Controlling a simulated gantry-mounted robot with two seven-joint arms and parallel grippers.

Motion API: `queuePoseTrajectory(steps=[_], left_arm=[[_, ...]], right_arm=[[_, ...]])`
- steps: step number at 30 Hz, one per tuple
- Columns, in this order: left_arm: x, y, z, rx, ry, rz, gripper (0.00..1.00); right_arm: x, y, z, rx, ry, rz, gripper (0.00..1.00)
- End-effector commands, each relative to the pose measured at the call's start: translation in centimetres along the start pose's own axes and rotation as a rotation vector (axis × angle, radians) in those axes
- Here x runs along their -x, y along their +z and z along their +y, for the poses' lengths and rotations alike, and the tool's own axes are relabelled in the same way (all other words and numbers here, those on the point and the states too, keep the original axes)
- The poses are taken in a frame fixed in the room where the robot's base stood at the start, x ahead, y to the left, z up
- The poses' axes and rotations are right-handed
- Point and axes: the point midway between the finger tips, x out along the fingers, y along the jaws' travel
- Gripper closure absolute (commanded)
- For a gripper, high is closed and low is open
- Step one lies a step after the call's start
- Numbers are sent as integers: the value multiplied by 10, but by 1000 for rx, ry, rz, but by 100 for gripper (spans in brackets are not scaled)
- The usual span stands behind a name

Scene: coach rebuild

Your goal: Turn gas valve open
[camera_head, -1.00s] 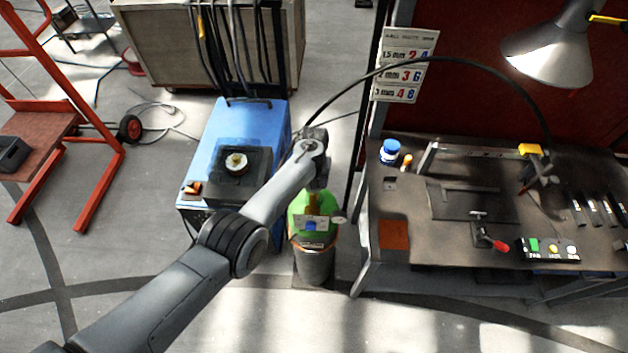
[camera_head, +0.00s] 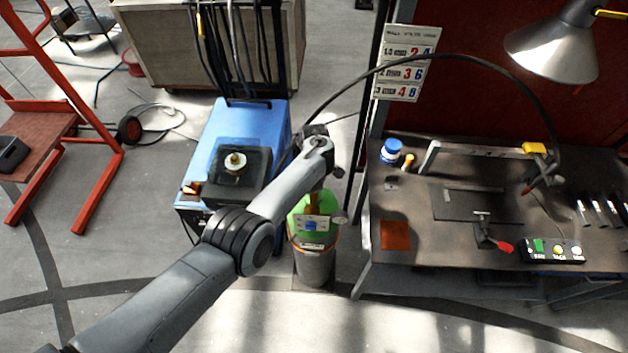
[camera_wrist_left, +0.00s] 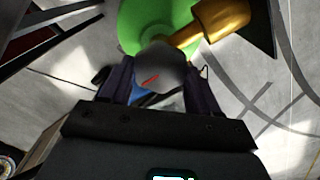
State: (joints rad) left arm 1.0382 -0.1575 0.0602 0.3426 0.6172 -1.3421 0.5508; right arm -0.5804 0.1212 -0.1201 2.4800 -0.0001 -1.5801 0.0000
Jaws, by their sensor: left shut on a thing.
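The gas cylinder (camera_head: 303,222) has a green top and a grey body and stands upright on the floor between the blue machine and the bench. The wrist view shows its green shoulder (camera_wrist_left: 135,25), a brass fitting (camera_wrist_left: 218,20) and a round grey valve knob (camera_wrist_left: 160,66) with a small red mark. My left gripper (camera_wrist_left: 158,88) is shut on the valve knob, with one dark finger on each side of it. In the head view my left forearm and wrist hide the fingers and the knob. My right gripper is in neither view.
The blue machine (camera_head: 212,140) stands close left of the cylinder. The workbench (camera_head: 400,255), with a lamp (camera_head: 555,45) and a hose (camera_head: 440,58) arching over it, stands close right. A red trolley (camera_head: 85,165) is at far left. Floor in front is clear.

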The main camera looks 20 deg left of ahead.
Motion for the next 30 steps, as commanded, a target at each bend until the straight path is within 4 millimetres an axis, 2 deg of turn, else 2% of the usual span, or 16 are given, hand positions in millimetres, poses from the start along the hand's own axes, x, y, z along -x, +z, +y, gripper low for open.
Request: queuePoseTrajectory(steps=[9,24,25,30], left_arm=[[1,0,1,110,1,0,68],[0,0,0,127,1,0,68],[0,0,0,127,1,1,36],[0,0,0,126,1,0,13]], right_arm=[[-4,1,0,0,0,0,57],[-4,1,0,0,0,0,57],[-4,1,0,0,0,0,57],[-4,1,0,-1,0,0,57]])
